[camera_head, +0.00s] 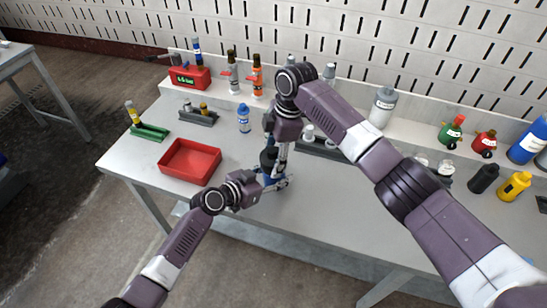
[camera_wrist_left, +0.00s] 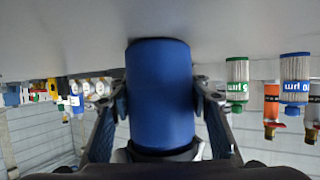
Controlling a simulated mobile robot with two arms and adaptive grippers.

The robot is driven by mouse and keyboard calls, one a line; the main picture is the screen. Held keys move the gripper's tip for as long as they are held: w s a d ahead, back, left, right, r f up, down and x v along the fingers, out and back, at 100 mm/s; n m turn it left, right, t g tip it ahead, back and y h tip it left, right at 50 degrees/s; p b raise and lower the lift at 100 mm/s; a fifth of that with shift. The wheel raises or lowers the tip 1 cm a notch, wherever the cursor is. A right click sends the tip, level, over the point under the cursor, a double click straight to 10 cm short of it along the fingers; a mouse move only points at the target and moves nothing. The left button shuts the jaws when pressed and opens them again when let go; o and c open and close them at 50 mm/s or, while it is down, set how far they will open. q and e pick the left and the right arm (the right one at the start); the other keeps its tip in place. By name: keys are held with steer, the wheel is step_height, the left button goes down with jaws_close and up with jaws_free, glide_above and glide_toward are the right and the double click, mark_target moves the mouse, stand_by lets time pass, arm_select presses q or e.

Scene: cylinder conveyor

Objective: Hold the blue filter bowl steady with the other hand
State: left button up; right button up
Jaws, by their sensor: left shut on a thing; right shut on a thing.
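The blue filter bowl (camera_wrist_left: 160,95) fills the middle of the left wrist view, between the two fingers of my left gripper (camera_wrist_left: 161,88). In the head view only a little of the blue shows between the grippers. My left gripper (camera_head: 274,181) reaches in from the left, low over the table, and is shut on the bowl. My right gripper (camera_head: 281,158) points down from above, right over the left one, and is shut on a dark part (camera_head: 267,160) above the bowl. Its fingers and my arm hide most of this part.
A red tray (camera_head: 190,162) sits left on the grey table (camera_head: 235,210). A small blue bottle (camera_head: 243,118) stands behind the grippers. A green holder (camera_head: 149,132) lies far left. Black (camera_head: 484,178) and yellow (camera_head: 515,186) bottles stand at right. The front middle is clear.

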mark_target(271, 150)
arm_select(q)
steer(key=shift+d+r, duration=0.1)
arm_select(e)
steer(key=shift+s+a+r, duration=0.1)
steer(key=shift+a+r, duration=0.1)
steer(key=shift+r, duration=0.65)
steer(key=shift+r, duration=0.2)
steer(key=shift+r, duration=0.65)
steer(key=shift+a+r, duration=0.1)
steer(key=shift+r, duration=0.05)
steer(key=shift+r, duration=0.6)
steer(key=shift+r, duration=0.15)
